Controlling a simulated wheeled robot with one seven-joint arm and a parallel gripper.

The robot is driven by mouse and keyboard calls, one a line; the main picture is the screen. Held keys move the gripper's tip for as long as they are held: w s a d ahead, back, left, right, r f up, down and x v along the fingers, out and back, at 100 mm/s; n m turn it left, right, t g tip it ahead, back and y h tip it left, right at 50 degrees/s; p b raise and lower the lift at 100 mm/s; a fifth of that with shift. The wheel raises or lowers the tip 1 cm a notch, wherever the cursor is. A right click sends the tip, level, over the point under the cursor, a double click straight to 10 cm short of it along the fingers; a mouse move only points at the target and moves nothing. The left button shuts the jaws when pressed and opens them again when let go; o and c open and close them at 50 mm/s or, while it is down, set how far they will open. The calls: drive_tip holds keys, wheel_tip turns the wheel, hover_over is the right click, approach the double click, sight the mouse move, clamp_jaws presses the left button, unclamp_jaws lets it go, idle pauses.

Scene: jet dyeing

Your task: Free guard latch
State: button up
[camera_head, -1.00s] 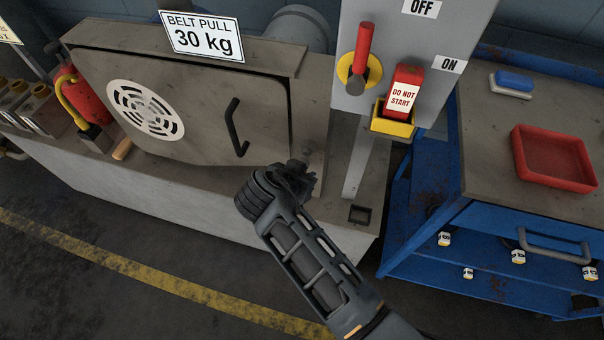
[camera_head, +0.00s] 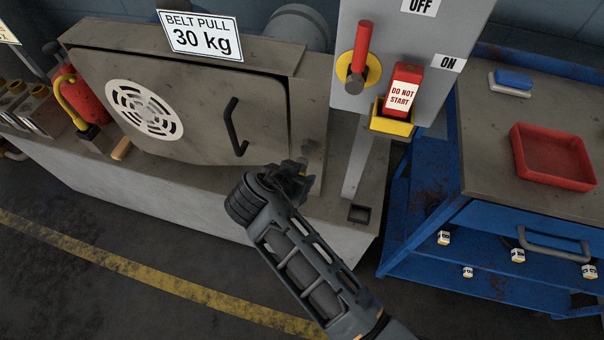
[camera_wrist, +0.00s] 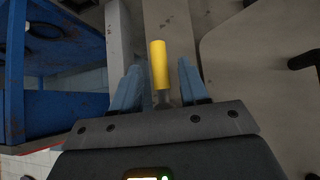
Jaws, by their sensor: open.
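The guard (camera_head: 200,105) is a grey-brown panel with a round white vent and a black bar handle (camera_head: 235,127). It looks closed. In the wrist view, a yellow grip (camera_wrist: 159,64) on a short grey stem stands between the two blue-grey fingers of my gripper (camera_wrist: 160,85); I take it for the latch. The fingers are open, one on each side of it, with gaps showing. In the head view my gripper (camera_head: 288,180) is at the guard's lower right, just right of the black handle. It hides most of the latch there.
Right of the guard stands a grey switch panel (camera_head: 395,55) with a red lever (camera_head: 362,47) and a red "DO NOT START" block (camera_head: 404,90) in a yellow holder. A blue cart (camera_head: 470,245) with a red tray (camera_head: 553,150) stands farther right. The floor in front is clear.

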drive_tip(key=v, duration=0.5)
drive_tip(key=shift+s+r, duration=0.1)
idle(0.3)
drive_tip(key=s+d+f+n+y, duration=0.3)
drive_tip(key=s+d+f, duration=0.4)
drive_tip(key=s, duration=0.1)
drive_tip(key=s+d+n+t+y, duration=0.2)
drive_tip(key=s+d, duration=0.4)
drive_tip(key=s, duration=0.5)
drive_tip(key=s+d+r+t, duration=0.2)
drive_tip(key=s+d+r, duration=0.2)
drive_tip(key=s+r, duration=0.4)
drive_tip(key=s+d+r+n+t, duration=0.1)
drive_tip(key=s+d+r+t, duration=0.2)
drive_tip(key=s+r, duration=0.5)
wheel_tip(320, 180, up, 7)
drive_tip(key=shift+s+d+f, duration=0.1)
drive_tip(key=shift+s+d, duration=0.3)
drive_tip(key=shift+d, duration=0.2)
